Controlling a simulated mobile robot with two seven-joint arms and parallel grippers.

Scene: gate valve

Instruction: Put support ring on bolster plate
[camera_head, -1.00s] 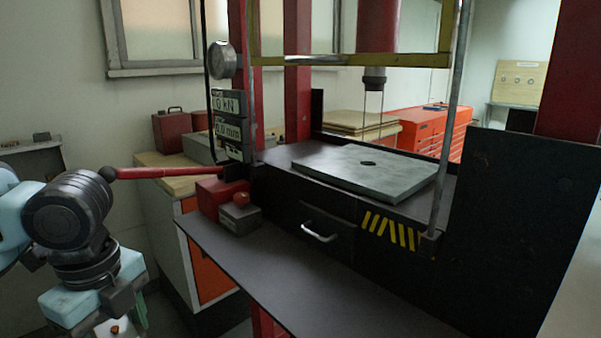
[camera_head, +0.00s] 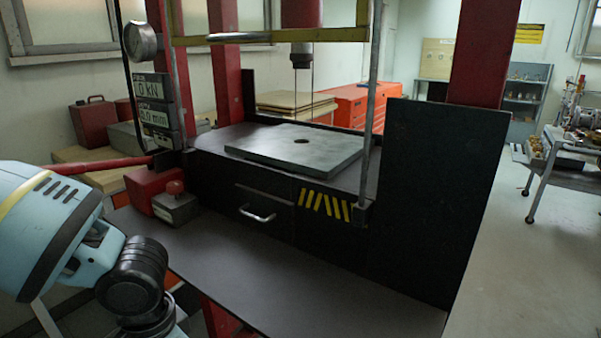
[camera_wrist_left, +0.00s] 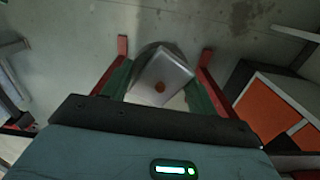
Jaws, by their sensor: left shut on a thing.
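The bolster plate (camera_head: 270,150) is a flat grey slab with a round hole in its middle, lying on the dark press bed in the head view. My left gripper (camera_wrist_left: 163,62) has its fingers on both sides of a grey, round-edged thing (camera_wrist_left: 172,68), which seems to be the support ring. It has a paler inner face with a small orange-brown spot, and the floor lies below. In the head view my left arm is at the lower left; its gripper and the held thing are out of sight there, away from the plate. My right gripper is not in view.
A dark shelf (camera_head: 270,265) juts out in front of the press. A red-and-grey control box (camera_head: 175,205), a red lever (camera_head: 105,165) and red uprights flank the bed. The press ram (camera_head: 301,50) hangs above the plate. The plate's top is clear.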

